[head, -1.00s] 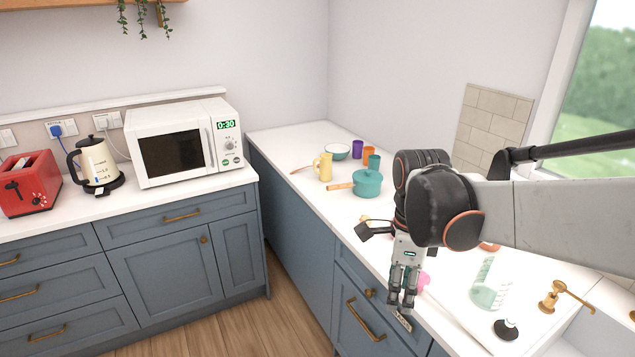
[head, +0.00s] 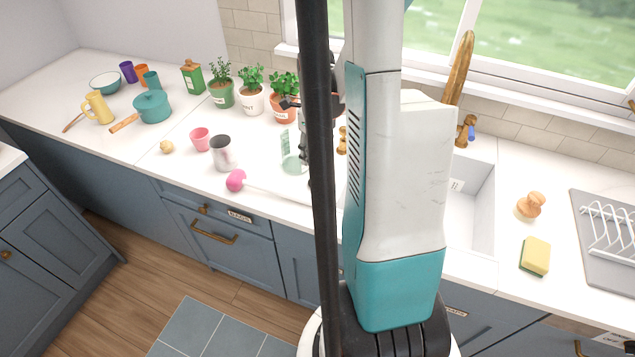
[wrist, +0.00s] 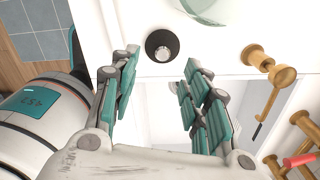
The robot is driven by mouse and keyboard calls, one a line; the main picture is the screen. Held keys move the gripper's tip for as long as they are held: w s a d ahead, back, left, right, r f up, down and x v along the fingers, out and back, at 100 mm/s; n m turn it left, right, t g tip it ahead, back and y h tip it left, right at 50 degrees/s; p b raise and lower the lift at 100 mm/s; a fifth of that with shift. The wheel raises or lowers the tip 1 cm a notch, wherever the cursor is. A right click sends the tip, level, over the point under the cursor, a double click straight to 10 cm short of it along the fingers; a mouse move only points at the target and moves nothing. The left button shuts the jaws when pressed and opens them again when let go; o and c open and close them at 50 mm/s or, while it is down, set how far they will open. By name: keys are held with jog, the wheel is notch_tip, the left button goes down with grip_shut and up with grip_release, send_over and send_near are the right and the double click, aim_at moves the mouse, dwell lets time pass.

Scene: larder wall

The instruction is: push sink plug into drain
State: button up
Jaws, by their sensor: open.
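The sink plug (wrist: 162,45), a black disc with a silvery knob on top, sits on the white counter by the sink edge in the wrist view. My gripper (wrist: 164,68) is open and empty, its fingers on either side below the plug in that picture, not closed on it. The white sink basin (wrist: 165,125) shows between the fingers. In the head view, the sink (head: 478,215) is partly covered by my own body, and the gripper is mostly hidden behind it. The drain is not visible in either current view.
A clear greenish glass (wrist: 208,8) and a brass dispenser (wrist: 258,58) stand near the plug. The brass tap (head: 460,65) rises behind the sink. A yellow sponge (head: 535,256), wooden-handled brush (head: 530,204) and dish rack (head: 612,235) are on the right. Cups and potted herbs are left.

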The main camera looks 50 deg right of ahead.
aim_at(318, 174)
notch_tip(318, 174, down, 4)
jog(key=shift+f+b, duration=0.2)
jog(key=shift+b, duration=0.2)
jog(key=shift+s+d+f+b, duration=0.15)
jog(key=shift+f+b, duration=0.3)
jog(key=shift+f, duration=0.9)
jog(key=shift+w+d+f+b, duration=0.1)
jog(key=shift+f+b, duration=0.3)
jog(key=shift+f, duration=0.9)
jog(key=shift+c, duration=0.6)
grip_shut()
